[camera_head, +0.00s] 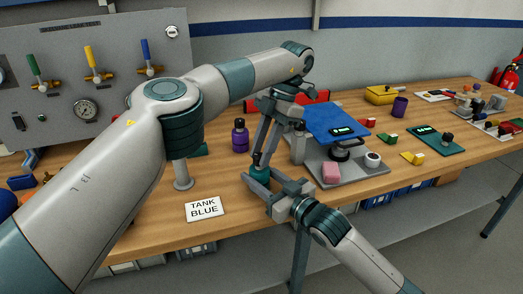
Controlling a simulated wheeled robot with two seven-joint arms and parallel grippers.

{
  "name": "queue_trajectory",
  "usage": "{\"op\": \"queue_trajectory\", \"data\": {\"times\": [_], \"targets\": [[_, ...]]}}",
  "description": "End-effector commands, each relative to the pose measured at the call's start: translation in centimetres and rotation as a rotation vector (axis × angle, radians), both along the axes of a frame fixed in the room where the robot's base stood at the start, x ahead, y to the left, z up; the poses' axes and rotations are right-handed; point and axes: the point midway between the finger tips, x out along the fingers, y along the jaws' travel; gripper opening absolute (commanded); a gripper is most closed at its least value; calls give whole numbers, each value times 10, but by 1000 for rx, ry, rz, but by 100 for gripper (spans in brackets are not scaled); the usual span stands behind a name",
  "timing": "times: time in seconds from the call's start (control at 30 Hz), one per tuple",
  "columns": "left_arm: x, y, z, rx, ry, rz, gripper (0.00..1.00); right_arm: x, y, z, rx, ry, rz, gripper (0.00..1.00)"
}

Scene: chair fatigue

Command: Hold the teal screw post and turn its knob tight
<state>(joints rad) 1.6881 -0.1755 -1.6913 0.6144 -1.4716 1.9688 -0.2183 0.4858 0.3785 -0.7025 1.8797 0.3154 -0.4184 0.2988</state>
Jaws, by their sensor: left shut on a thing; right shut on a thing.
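The teal screw post (261,171) stands near the front edge of the wooden table, mostly hidden between my two grippers. My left gripper (260,162) reaches down from above and is shut at the top of the post. The knob itself is hidden or too small to tell apart from the post. My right gripper (268,187) comes in from the lower right, low over the table, and is shut on the post's lower part.
A white "TANK BLUE" card (205,208) lies left of the post. A purple bottle (240,136) stands behind. A scale with a blue platform (337,122), a pink block (332,172) and a white roll (373,159) are close on the right. A gauge panel (120,70) stands back left.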

Motion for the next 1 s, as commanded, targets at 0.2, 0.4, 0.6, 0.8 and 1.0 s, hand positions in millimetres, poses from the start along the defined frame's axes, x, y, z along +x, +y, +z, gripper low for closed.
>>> {"op": "queue_trajectory", "data": {"times": [0.2,0.4,0.6,0.8,1.0], "targets": [[-1,1,1,1,-4,-205,3,-1,0,-1,0,1,1,5],[-2,0,1,2,-3,-396,3,-1,0,-1,0,1,1,5],[-4,0,1,3,-3,-579,3,-1,0,-1,0,1,1,5],[-4,1,1,2,-4,-731,3,-1,0,-1,0,1,1,5],[-5,1,1,2,-4,-828,3,-1,0,-1,0,1,1,5]]}}
